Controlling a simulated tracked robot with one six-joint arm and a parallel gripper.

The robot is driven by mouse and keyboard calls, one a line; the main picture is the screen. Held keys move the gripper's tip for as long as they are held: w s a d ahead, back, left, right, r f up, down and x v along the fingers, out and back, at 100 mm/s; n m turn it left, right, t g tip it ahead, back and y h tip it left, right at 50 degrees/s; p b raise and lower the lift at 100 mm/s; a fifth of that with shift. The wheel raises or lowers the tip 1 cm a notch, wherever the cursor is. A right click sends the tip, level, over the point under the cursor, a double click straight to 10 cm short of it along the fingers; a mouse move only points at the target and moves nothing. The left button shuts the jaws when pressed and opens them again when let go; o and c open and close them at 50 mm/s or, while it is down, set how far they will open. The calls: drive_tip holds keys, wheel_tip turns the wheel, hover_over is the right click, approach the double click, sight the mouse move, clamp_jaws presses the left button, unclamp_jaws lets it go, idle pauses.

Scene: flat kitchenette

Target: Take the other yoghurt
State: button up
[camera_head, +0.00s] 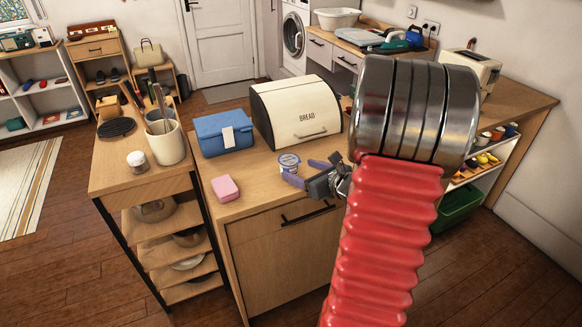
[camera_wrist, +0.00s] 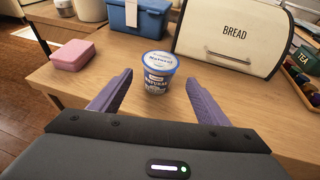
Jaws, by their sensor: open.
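One yoghurt cup (camera_head: 289,162), white with a blue rim and label, stands upright on the wooden counter in front of the bread bin. It also shows in the wrist view (camera_wrist: 156,75), lid facing up, label reading "Natural". My gripper (camera_head: 310,173) is open, its two purple fingers apart. In the wrist view my gripper (camera_wrist: 157,90) points at the cup, which stands ahead of and between the fingertips, with no clear contact. No second yoghurt cup can be made out in either view.
A cream bread bin (camera_head: 297,110) stands right behind the cup. A blue lunch box (camera_head: 223,135) and a pink box (camera_head: 225,188) are to the left. A utensil pot (camera_head: 166,143) and a small jar (camera_head: 138,161) stand on the left shelf unit. The counter's front edge is close.

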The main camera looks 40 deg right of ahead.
sight(289, 167)
drive_tip(key=shift+x, duration=0.95)
drive_tip(key=shift+x, duration=2.55)
drive_tip(key=shift+a+f, duration=0.1)
drive_tip(key=shift+f, duration=0.05)
drive_tip(key=shift+c, duration=0.5)
drive_tip(key=c, duration=1.1)
